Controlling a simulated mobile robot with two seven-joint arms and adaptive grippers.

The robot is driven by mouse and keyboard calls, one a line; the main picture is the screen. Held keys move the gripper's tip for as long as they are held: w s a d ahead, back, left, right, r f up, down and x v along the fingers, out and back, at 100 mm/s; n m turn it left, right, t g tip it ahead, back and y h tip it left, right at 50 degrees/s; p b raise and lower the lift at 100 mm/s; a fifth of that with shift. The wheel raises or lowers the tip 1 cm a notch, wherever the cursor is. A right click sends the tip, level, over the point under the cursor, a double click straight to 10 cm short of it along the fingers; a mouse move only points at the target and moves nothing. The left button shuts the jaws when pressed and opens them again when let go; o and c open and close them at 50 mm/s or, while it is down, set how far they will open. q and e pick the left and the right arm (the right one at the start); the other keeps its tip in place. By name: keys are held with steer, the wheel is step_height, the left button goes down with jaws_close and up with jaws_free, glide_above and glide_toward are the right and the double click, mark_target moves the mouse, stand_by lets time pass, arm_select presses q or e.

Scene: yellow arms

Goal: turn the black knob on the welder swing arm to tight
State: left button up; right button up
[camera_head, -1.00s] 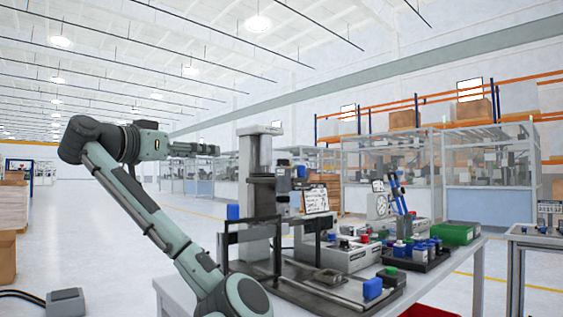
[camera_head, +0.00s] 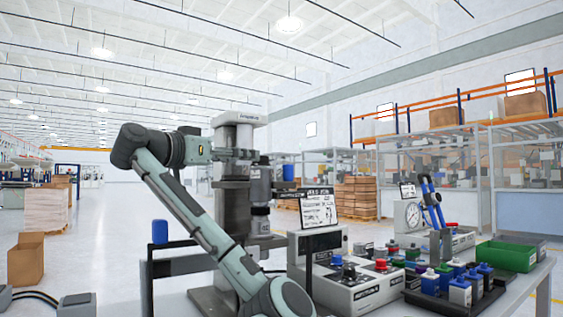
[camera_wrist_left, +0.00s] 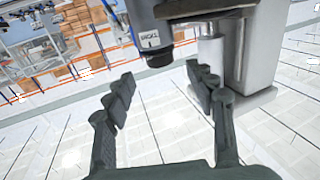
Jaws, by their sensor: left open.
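The welder (camera_head: 236,190) is a grey column machine with a dark cylindrical head (camera_head: 262,186) on its right side. My left gripper (camera_head: 250,153) is at the upper column, in front of it and close to the head. In the left wrist view my left gripper (camera_wrist_left: 162,80) is open, with nothing between its fingers. Beyond the fingertips is a grey labelled cylinder (camera_wrist_left: 148,28) with a black lower end (camera_wrist_left: 159,57), beside the grey column (camera_wrist_left: 250,45). I cannot clearly pick out the swing arm's black knob. My right gripper is in neither view.
A control box (camera_head: 352,286) with knobs and buttons stands right of the welder.

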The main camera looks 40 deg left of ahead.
mark_target(261, 157)
arm_select(q)
steer(key=w+p, duration=0.1)
steer(key=w, duration=0.5)
steer(key=shift+r, duration=0.15)
steer(key=shift+w+p, duration=0.35)
steer(key=shift+w, duration=0.4)
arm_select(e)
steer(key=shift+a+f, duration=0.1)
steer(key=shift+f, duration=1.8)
arm_select(q)
steer(key=shift+a, duration=0.1)
steer(key=c, duration=1.2)
steer(key=shift+b, duration=0.3)
